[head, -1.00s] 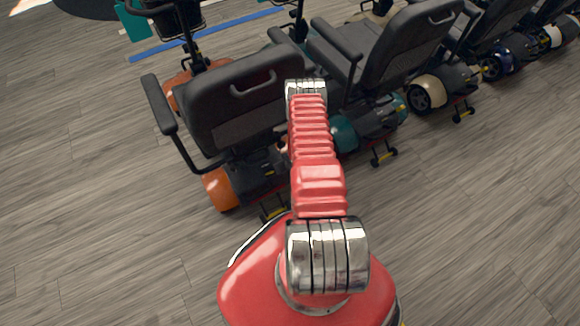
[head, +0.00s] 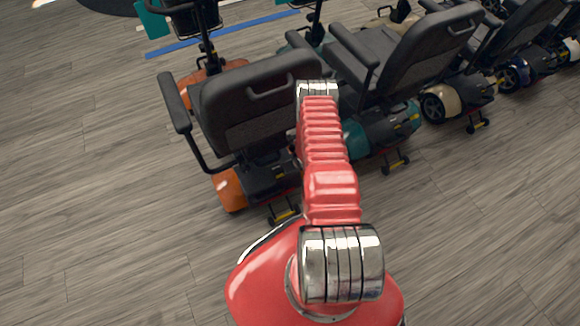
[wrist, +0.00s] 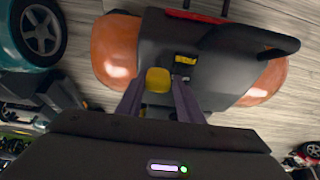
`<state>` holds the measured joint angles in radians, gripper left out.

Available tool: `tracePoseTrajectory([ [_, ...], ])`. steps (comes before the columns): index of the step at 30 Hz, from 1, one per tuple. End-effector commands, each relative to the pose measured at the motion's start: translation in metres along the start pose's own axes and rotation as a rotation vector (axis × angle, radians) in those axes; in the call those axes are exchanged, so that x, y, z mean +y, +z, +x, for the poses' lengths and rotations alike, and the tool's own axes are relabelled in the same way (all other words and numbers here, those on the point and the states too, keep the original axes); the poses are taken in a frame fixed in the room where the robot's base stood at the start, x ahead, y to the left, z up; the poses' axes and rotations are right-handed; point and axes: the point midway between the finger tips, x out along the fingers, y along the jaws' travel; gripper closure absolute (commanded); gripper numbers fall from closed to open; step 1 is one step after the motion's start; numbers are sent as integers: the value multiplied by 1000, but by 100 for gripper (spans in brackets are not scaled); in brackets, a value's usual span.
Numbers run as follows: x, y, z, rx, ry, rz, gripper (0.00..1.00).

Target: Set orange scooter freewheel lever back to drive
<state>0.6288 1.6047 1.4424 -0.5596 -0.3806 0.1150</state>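The orange scooter (head: 228,189) stands at the left of the row in the head view, its rear towards me. In the wrist view its dark rear housing (wrist: 215,50) lies between orange fenders (wrist: 115,50). A yellow lever (wrist: 158,80) sticks out from the housing. A yellow label or part (wrist: 186,60) is beside it; I cannot tell which. My gripper (wrist: 159,88) is open, with a finger on each side of the yellow lever in the picture. I cannot tell whether either finger touches it. In the head view my arm hides the gripper.
A teal scooter (head: 372,138) stands close to the right of the orange one. A cream scooter (head: 455,98) and others continue the row. The orange scooter's seat (head: 262,105) overhangs its rear. The wooden floor (head: 110,215) is clear at left and front.

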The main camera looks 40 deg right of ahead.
Motion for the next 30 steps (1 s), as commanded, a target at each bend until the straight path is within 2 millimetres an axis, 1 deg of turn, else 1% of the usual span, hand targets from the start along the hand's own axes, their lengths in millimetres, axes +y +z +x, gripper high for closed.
tracePoseTrajectory([
  [1, 0, 1, 0, -1, 0, 0, 64],
  [5, 1, 0, 0, 0, 2, 2, 55],
  [14, 3, -1, -2, 1, 4, 4, 55],
  [17, 4, -2, -5, 1, 4, 5, 55],
  [23, 4, -2, -22, 1, 4, 4, 55],
  [30, 3, -3, -51, 1, 4, 5, 55],
])
